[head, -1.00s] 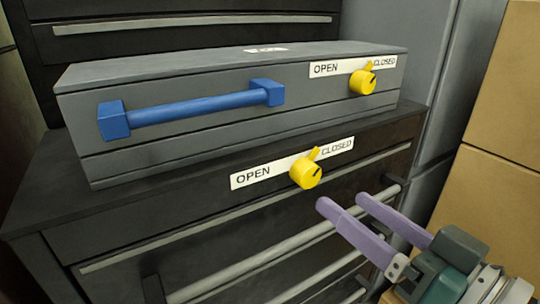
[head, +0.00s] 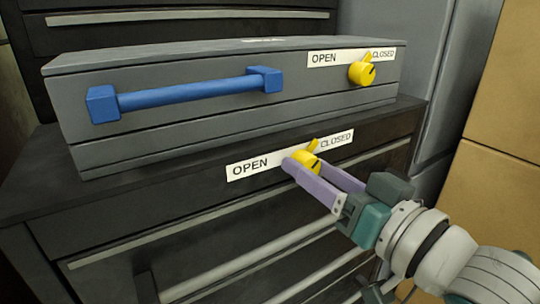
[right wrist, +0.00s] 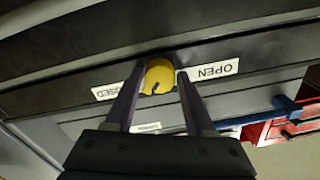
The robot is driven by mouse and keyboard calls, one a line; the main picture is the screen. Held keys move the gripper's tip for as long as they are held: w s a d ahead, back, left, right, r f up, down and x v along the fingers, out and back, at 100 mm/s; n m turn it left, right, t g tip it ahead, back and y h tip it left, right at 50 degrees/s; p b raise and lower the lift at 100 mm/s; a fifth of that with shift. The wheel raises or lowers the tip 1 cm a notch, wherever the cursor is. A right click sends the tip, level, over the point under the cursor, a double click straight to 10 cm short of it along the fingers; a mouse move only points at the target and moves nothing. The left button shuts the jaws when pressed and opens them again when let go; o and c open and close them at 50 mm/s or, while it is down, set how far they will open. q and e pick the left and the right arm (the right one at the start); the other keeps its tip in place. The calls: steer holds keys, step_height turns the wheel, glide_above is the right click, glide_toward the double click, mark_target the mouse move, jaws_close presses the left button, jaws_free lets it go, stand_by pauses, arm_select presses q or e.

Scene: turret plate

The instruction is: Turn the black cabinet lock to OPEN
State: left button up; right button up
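The black cabinet (head: 120,205) carries a yellow lock knob (head: 309,157) on its upper front. Its pointer tilts up and right toward CLOSED on the white label strip (head: 250,167); OPEN is at the left end. My right gripper (head: 303,164) has its two purple fingers at the knob. In the right wrist view, the yellow knob (right wrist: 159,77) sits between the fingertips (right wrist: 161,80), one on each side. The fingers stand apart; firm contact on both sides does not show. My left gripper is not in view.
A grey case (head: 200,130) with a blue handle (head: 190,92) and a similar yellow knob (head: 361,73) sits on the cabinet, just above my right gripper. Long drawer handles (head: 250,258) run below. Cardboard boxes (head: 500,200) stand at the right.

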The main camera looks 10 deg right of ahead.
jaws_close()
steer(key=shift+r+n, duration=0.1)
steer(key=shift+n, duration=0.2)
steer(key=n+p, duration=0.1)
steer(key=n, duration=0.2)
steer(key=n+p, duration=0.1)
steer(key=n, duration=0.3)
steer(key=shift+n, duration=0.3)
steer(key=n, duration=0.5)
steer(key=shift+p, duration=0.3)
steer(key=n, duration=0.4)
steer(key=shift+n, duration=0.4)
steer(key=shift+o, duration=2.1)
jaws_free()
steer(key=shift+s, duration=0.1)
